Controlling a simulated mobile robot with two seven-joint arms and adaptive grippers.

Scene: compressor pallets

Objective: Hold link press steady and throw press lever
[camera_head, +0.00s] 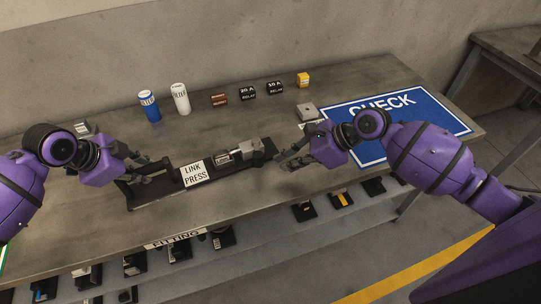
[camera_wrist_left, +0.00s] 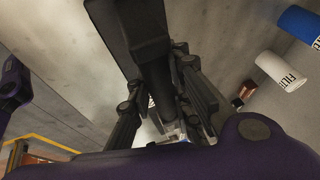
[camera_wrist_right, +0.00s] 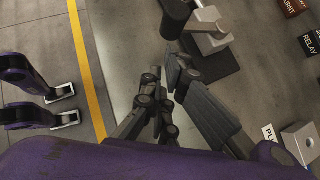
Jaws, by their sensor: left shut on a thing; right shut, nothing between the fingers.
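The link press (camera_head: 196,173) lies along the table's front, a long black base with a white label and a grey metal link (camera_head: 243,152) near its right end. My left gripper (camera_head: 146,168) is at the press's left end, shut on a black part of it. That black part (camera_wrist_left: 130,30) runs between the fingers in the left wrist view; whether it is a handle or the lever I cannot tell. My right gripper (camera_head: 284,161) is shut and empty, just right of the press's right end. In the right wrist view its fingertips (camera_wrist_right: 168,78) are close below the press's dark end (camera_wrist_right: 208,62).
Blue (camera_head: 150,106) and white (camera_head: 180,98) filter cans, small relay boxes (camera_head: 248,93) and a yellow box (camera_head: 303,80) stand at the back. A grey block (camera_head: 307,111) is beside the blue CHECK mat (camera_head: 440,118).

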